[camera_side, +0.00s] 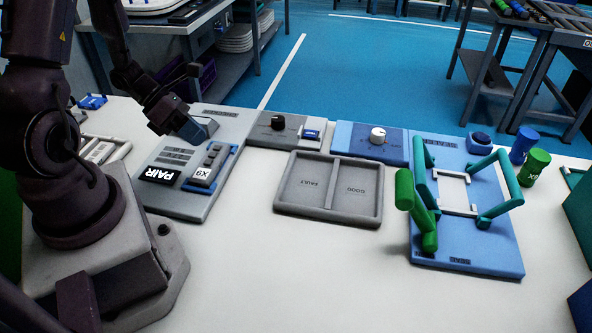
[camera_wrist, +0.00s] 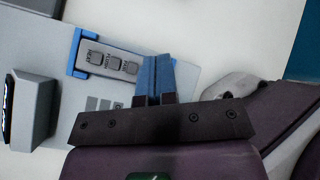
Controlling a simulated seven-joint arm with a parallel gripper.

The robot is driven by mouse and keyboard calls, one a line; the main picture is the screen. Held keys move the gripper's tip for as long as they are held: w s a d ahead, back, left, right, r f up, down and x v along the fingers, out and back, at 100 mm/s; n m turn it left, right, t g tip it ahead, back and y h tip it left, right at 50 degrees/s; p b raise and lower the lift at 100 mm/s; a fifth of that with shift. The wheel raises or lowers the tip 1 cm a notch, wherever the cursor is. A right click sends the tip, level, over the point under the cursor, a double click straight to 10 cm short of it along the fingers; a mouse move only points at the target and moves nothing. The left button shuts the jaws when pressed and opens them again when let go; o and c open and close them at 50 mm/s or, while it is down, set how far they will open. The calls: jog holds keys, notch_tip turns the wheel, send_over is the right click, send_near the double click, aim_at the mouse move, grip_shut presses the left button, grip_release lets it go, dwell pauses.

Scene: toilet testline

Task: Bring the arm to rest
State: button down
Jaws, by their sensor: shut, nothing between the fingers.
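My gripper (camera_side: 208,128) is above the back part of the grey pairing station (camera_side: 186,208) in the side view. In the wrist view its two blue-grey fingers (camera_wrist: 156,76) lie together, shut and empty. A grey remote with several buttons (camera_side: 208,168) sits in a blue holder on the station, a little in front of my gripper. The station's black display (camera_side: 160,175) reads "PAIR". My arm is bent over the station from the left.
A grey two-part tray (camera_side: 328,188) marked FAULT and GOOD is empty. Right of it stands a blue fixture (camera_side: 466,258) with teal bars and a green handle (camera_side: 404,190). Knob panels (camera_side: 278,130) line the back. Blue and green cylinders (camera_side: 538,160) stand far right. The front table is clear.

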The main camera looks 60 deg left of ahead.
jog(key=d+r+m+y, duration=0.2)
jog(key=d+r+m, duration=0.3)
jog(key=m, duration=0.6)
jog(key=s+d+r+m+y, duration=0.1)
jog(key=d+r+m, duration=0.3)
jog(key=r+m, duration=0.6)
jog(key=s+d+r+m+y, duration=0.1)
jog(key=d+r+m+y, duration=0.2)
jog(key=d+r+m, duration=0.2)
notch_tip(320, 180, up, 4)
jog(key=m, duration=0.7)
jog(key=shift+s+d+f+m+g, duration=0.2)
jog(key=shift+d+f+m+g, duration=0.1)
jog(key=shift+g, duration=0.1)
